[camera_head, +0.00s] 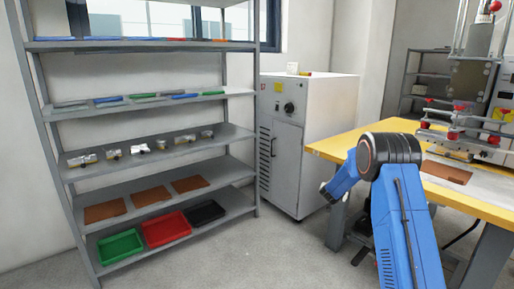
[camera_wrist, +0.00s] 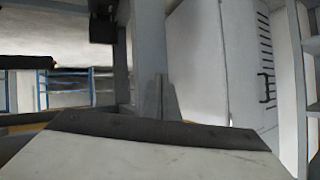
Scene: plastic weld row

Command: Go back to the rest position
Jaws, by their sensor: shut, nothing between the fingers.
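My gripper (camera_wrist: 160,82) shows in the wrist view as two grey tapered fingers close together, with nothing between them. Its pale body with a dark edge fills the bottom of that view. In the head view my blue arm is folded at a black joint in front of the yellow-edged table (camera_head: 463,197); I cannot make out the fingers there. My gripper touches nothing that I can see.
A grey shelf rack (camera_head: 150,105) at left holds small parts, brown plates and green, red and black trays (camera_head: 167,229). A white cabinet (camera_head: 291,135) stands between rack and table; its vented side (camera_wrist: 225,60) shows in the wrist view. A press (camera_head: 470,85) stands on the table. Floor in front is clear.

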